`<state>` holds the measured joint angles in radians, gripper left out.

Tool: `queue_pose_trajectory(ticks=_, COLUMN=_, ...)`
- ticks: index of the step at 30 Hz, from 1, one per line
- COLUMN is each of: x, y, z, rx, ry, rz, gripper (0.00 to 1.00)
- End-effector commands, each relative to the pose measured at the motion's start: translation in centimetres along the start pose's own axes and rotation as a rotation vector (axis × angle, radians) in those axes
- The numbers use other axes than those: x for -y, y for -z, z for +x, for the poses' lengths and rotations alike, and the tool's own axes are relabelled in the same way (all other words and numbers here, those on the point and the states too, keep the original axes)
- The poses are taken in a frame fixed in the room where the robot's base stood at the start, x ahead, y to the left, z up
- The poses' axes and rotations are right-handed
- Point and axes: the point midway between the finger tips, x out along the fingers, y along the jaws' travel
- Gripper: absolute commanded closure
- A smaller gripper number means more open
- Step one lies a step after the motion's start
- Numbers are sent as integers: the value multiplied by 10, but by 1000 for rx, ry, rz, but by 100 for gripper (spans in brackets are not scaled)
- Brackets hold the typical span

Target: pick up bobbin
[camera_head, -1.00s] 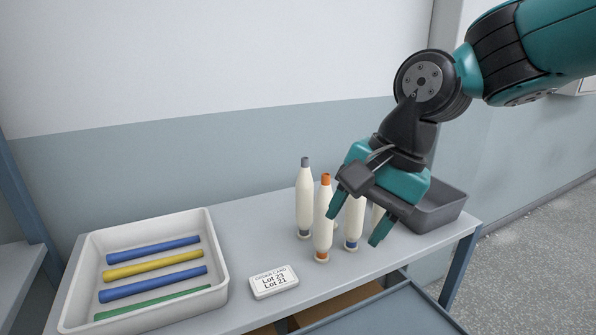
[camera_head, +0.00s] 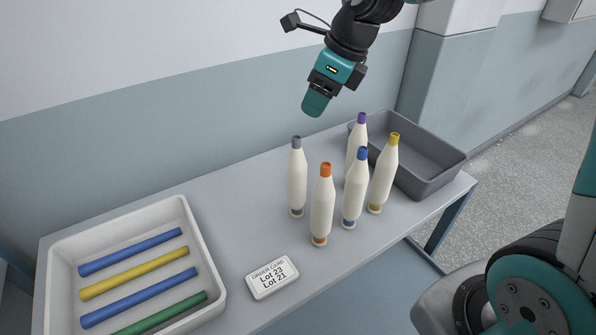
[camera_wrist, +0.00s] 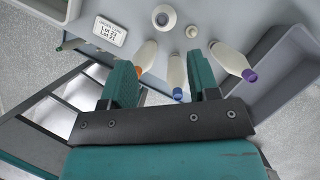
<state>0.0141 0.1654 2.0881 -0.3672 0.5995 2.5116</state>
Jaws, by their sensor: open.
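Several cream bobbins stand upright on the table in the head view: grey-tipped (camera_head: 297,180), orange-tipped (camera_head: 322,208), blue-tipped (camera_head: 355,190), yellow-tipped (camera_head: 383,178) and purple-tipped (camera_head: 356,140). My gripper (camera_head: 316,103) is open and empty, above and behind the bobbins, apart from them. In the wrist view, my gripper's fingers (camera_wrist: 160,62) are spread. The orange-tipped (camera_wrist: 145,56), blue-tipped (camera_wrist: 177,72) and purple-tipped (camera_wrist: 232,60) bobbins show beyond them.
A white tray (camera_head: 208,262) with blue, yellow and green rods stands at the left. An order card (camera_head: 272,277) reads Lot 23 and Lot 21. An empty grey bin (camera_head: 440,178) stands right of the bobbins.

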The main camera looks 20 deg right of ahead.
Motion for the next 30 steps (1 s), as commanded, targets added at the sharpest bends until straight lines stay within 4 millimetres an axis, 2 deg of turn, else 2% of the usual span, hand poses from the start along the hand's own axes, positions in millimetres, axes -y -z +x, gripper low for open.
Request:
queue_pose_trajectory(ticks=3, x=-2, y=-1, z=27, rx=-4, ry=-6, rz=-3, gripper=45)
queue_pose_trajectory(ticks=7, x=-1, y=0, z=49, rx=-4, ry=-4, rz=-2, gripper=45)
queue_pose_trajectory(ticks=16, x=2, y=0, z=72, rx=-3, ry=-1, rz=0, gripper=45)
queue_pose_trajectory(ticks=24, x=5, y=1, z=108, rx=-2, ry=-1, rz=1, gripper=45)
queue_pose_trajectory(ticks=30, x=6, y=1, z=114, rx=1, ry=3, rz=0, gripper=45)
